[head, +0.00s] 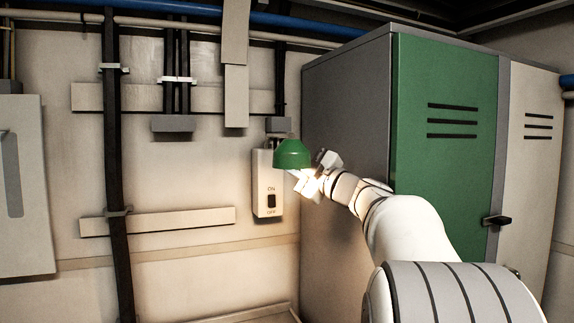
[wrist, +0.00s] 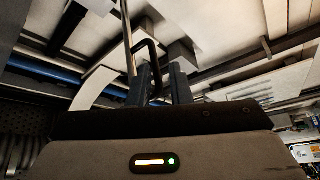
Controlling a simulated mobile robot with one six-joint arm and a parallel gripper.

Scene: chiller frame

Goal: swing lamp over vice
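The lamp shows in the head view as a small green shade (head: 292,154) in front of the wall, with bright light under it. My gripper (head: 312,178) is just right of and below the shade, partly washed out by the glare. In the wrist view the two dark fingers of my gripper (wrist: 163,82) point up with a gap between them. A black bent loop (wrist: 151,50) reaches down to the gap, close to the left finger. Firm contact with it cannot be made out. A thin rod (wrist: 128,40) rises left of the loop. No vice is visible in either view.
A white switch box (head: 268,185) marked ON and OFF is on the wall behind the lamp. A tall locker with a green door (head: 445,130) stands to the right, close behind my arm. A dark vertical pipe (head: 115,170) and a grey wall cabinet (head: 25,185) are at left.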

